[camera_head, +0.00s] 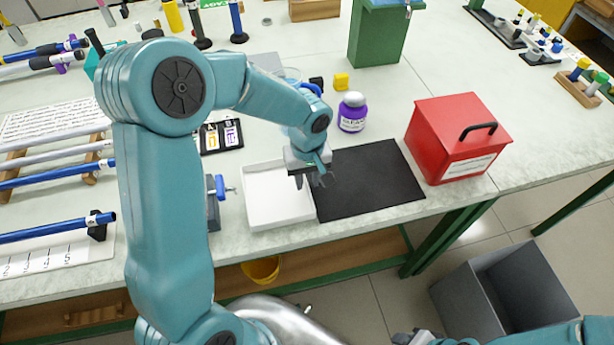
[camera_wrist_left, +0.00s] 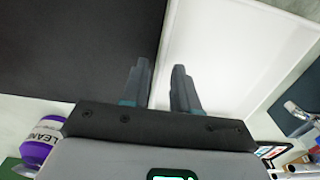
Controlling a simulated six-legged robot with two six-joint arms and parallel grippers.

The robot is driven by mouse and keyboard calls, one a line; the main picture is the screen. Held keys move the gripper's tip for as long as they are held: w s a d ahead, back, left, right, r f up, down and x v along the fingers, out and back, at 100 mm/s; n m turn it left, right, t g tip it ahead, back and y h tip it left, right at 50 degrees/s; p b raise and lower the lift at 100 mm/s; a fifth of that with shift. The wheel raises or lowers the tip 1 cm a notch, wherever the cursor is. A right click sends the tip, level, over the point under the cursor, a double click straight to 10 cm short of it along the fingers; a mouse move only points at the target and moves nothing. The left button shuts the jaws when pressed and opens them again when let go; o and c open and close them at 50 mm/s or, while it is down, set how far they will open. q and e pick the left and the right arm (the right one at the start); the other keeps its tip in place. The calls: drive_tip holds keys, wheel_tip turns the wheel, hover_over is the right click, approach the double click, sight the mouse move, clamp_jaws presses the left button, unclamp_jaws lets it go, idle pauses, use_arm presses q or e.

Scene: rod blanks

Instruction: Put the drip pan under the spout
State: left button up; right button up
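A shallow white tray (camera_head: 262,207), which looks like the drip pan, lies on the bench left of a black mat (camera_head: 385,185). Its white floor (camera_wrist_left: 225,60) and near wall show in the left wrist view. My left gripper (camera_head: 322,180) is over the tray's right edge, where it meets the mat. In the wrist view its two fingers (camera_wrist_left: 161,75) stand apart, one on each side of the tray's edge line. Whether they touch the wall I cannot tell. I cannot make out a spout. Only parts of my right arm show at the bottom edge; its gripper does not.
A blue-handled clamp (camera_head: 215,195) is close left of the tray. A grey bin (camera_head: 505,290) is on the floor. The mat is bare.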

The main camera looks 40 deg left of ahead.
use_arm(q)
drive_tip(key=shift+r, duration=0.1)
wheel_tip(320, 180, up, 12)
drive_tip(key=shift+p, duration=0.45)
idle(0.5)
